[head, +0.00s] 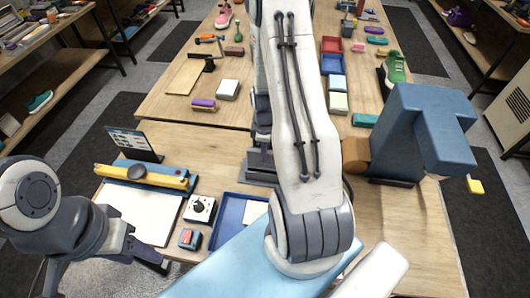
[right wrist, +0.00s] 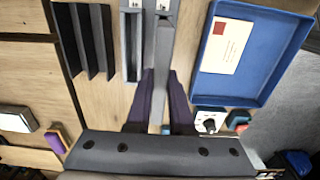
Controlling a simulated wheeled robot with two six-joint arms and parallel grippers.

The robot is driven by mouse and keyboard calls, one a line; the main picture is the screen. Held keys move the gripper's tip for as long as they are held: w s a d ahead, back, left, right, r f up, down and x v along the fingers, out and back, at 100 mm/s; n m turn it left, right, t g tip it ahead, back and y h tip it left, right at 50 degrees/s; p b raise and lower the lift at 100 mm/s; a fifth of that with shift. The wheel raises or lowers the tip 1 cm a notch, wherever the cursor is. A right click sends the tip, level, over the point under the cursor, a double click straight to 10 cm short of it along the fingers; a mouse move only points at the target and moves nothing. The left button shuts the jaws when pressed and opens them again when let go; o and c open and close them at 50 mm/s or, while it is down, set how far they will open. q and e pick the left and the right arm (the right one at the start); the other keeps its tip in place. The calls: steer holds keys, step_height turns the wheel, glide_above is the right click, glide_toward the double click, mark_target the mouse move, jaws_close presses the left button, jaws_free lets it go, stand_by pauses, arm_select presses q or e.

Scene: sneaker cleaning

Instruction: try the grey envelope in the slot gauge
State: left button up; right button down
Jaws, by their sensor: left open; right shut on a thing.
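In the right wrist view my right gripper (right wrist: 160,108) is shut on a thin grey piece (right wrist: 163,62), seen edge-on, which I take to be the grey envelope. A grey slot gauge (right wrist: 122,45) with long narrow openings stands just beyond the fingers. The far end of the grey piece lines up with the gauge's right-hand part; I cannot tell whether it is inside a slot or above it. In the head view my right arm hides its gripper and the envelope. My left gripper (head: 150,264) is open and empty at the lower left.
A blue tray (right wrist: 275,45) holds a white envelope (right wrist: 230,47) with a red stamp. A black slatted rack (right wrist: 78,45) stands left of the gauge. A yellow-and-blue bar (head: 145,178), white board (head: 133,215) and dial box (head: 199,209) lie near my left gripper.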

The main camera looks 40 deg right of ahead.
steer(key=shift+r+p, duration=1.2)
steer(key=shift+r, duration=0.55)
steer(key=shift+s+f, duration=0.1)
